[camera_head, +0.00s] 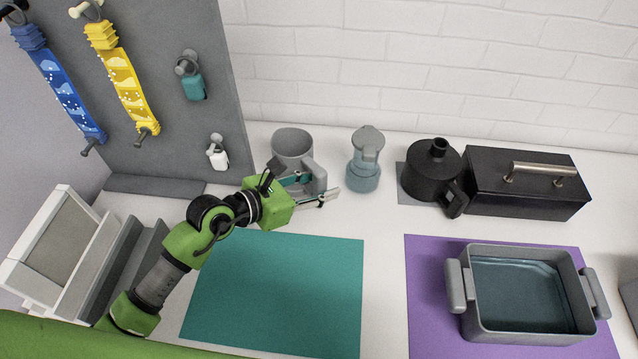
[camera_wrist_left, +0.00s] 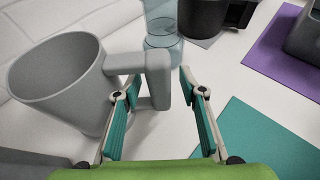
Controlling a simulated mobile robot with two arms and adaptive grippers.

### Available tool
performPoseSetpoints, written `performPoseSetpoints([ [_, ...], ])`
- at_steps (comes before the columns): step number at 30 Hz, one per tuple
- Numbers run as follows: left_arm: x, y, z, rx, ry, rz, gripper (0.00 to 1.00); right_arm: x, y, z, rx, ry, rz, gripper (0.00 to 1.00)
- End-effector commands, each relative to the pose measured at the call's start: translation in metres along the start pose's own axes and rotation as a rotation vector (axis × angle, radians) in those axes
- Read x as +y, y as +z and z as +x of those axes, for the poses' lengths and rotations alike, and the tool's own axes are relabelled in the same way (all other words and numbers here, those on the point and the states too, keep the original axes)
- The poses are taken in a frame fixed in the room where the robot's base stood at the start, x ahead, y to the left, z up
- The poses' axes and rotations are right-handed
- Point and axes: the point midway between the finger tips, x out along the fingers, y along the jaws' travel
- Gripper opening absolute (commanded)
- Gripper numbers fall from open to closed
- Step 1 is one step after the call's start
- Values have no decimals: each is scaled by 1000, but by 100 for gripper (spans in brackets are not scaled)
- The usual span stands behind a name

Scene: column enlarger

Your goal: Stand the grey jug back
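The grey jug (camera_head: 292,146) stands upright at the back of the white counter, its handle to the right and front. In the left wrist view the jug (camera_wrist_left: 58,78) fills the left side, with its handle (camera_wrist_left: 157,75) near the middle. My left gripper (camera_head: 322,184) is at the handle. In the wrist view its teal-padded fingers (camera_wrist_left: 158,82) are spread, one on each side of the handle, with gaps showing. I cannot tell whether either finger touches it. My right gripper is not in view.
A blue-grey lidded bottle (camera_head: 364,160) stands close right of the jug. Beyond are a black pot (camera_head: 432,172) and black box (camera_head: 530,183). A water-filled tray (camera_head: 470,325) sits on a purple mat (camera_head: 425,300). The teal mat (camera_head: 280,300) is bare. A grey pegboard (camera_head: 180,130) stands left.

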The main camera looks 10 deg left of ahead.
Motion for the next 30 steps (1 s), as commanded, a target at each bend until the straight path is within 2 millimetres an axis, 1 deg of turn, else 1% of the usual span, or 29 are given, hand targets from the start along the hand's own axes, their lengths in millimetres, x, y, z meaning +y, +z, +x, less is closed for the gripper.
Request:
performPoseSetpoints([
  [7,0,1,-4,-1,1,1,38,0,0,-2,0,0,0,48],
  [30,0,0,-35,0,1,1,38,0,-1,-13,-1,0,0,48],
])
